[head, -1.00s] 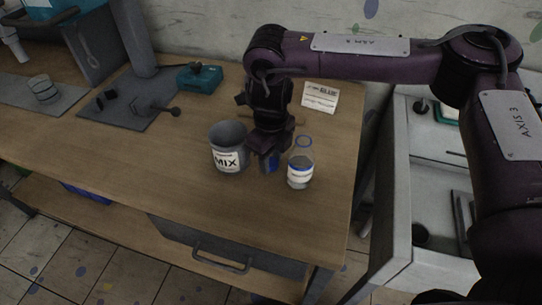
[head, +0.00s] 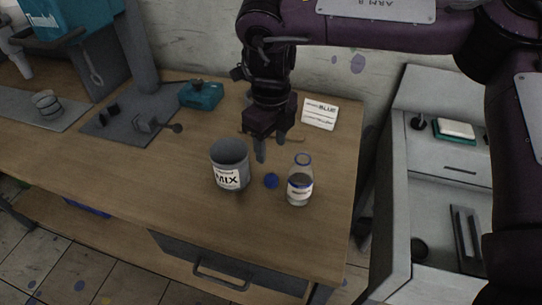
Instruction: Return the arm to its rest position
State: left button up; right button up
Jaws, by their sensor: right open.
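My right arm, dark purple, comes in from the right in the head view. My right gripper (head: 271,149) points down above the wooden table, behind the gap between the grey MIX cup and the glass bottle. Its fingers are apart and hold nothing. The MIX cup (head: 230,166) stands upright on the table. A small blue cap (head: 271,180) lies on the table between the cup and the bottle. The glass bottle (head: 300,181) with a blue rim and white label stands upright to the right of the cap. My left gripper is out of view.
The wooden table (head: 180,205) is clear in front of the cup. A dark mat (head: 128,120) with tools lies left. A grey cabinet (head: 437,190) stands to the right.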

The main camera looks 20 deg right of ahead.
jog(key=shift+r, duration=1)
